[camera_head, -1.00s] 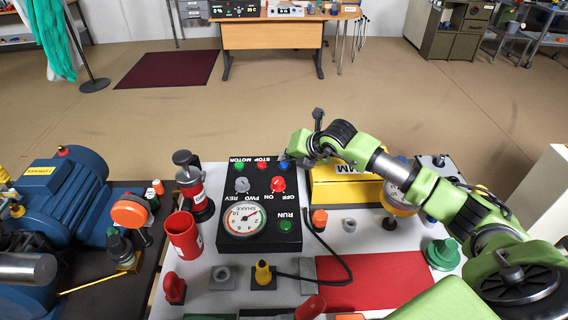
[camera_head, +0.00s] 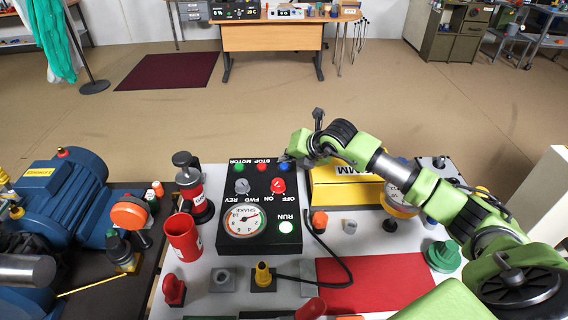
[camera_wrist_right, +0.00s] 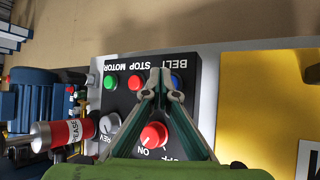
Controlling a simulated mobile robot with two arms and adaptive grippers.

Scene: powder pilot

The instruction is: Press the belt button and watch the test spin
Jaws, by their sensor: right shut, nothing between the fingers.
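The black control box (camera_head: 262,255) stands on the light table, its lettering upside down to me. Its blue button (camera_head: 284,164), under the word BELT, is partly hidden behind my right gripper in the wrist view (camera_wrist_right: 176,81). My right gripper (camera_wrist_right: 161,78) is shut and empty, its fingertips over or beside the blue button; I cannot tell whether they touch it. The green RUN lamp (camera_head: 286,227) glows bright. The SHAKE dial (camera_head: 244,221) has a red needle. My left gripper is not in view.
Red (camera_head: 262,167) and green (camera_head: 239,168) buttons sit left of the blue one. A red knob (camera_head: 278,186) and grey knob (camera_head: 242,186) lie below. A yellow box (camera_head: 330,190) stands right, a red cup (camera_head: 183,238) left, and a blue motor (camera_head: 68,195) farther left.

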